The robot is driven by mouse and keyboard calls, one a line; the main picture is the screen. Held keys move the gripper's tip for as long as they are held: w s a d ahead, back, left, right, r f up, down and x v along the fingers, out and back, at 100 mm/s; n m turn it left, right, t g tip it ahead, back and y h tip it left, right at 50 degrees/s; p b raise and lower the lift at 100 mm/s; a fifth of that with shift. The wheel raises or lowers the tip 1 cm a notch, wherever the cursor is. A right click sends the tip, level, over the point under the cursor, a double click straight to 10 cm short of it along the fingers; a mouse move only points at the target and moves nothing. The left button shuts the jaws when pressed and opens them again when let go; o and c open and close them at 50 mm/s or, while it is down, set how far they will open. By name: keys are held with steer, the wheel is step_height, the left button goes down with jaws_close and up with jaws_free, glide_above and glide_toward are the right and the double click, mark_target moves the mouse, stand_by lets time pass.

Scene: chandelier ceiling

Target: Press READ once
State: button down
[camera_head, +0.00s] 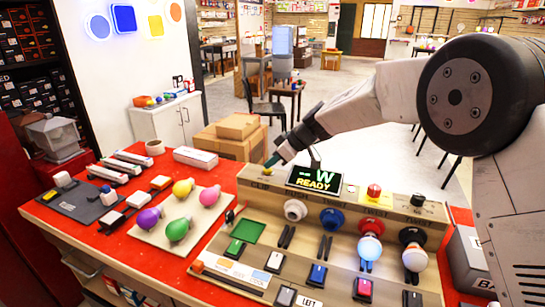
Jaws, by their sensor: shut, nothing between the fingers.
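A tan console (340,225) stands on the red counter, with a black display (314,180) that shows a large W and "READY" in lit letters. My gripper (273,161) reaches in from the right and points down to the left, over the console's back left corner beside the display. Its tip is small; it looks shut and empty, and I cannot tell whether it touches the console. A red button on a yellow base (374,191) and a black knob (417,200) sit right of the display. No legible READ label shows, so I cannot tell which control it is.
White, blue, red and black sockets run along the console; bulbs hang at the red (370,247) and black ones. Coloured rocker switches (317,275) line the front. Several coloured bulbs lie on a cream board (178,221) at left. Cardboard boxes (230,141) stand behind the counter.

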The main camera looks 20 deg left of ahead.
steer(key=shift+f, duration=0.1)
steer(key=shift+s+d+f, duration=0.15)
steer(key=shift+f, duration=0.95)
steer(key=r, duration=0.5)
steer(key=shift+a, duration=0.2)
steer(key=v, duration=1)
steer(key=shift+w, duration=0.2)
steer(key=shift+r, duration=0.1)
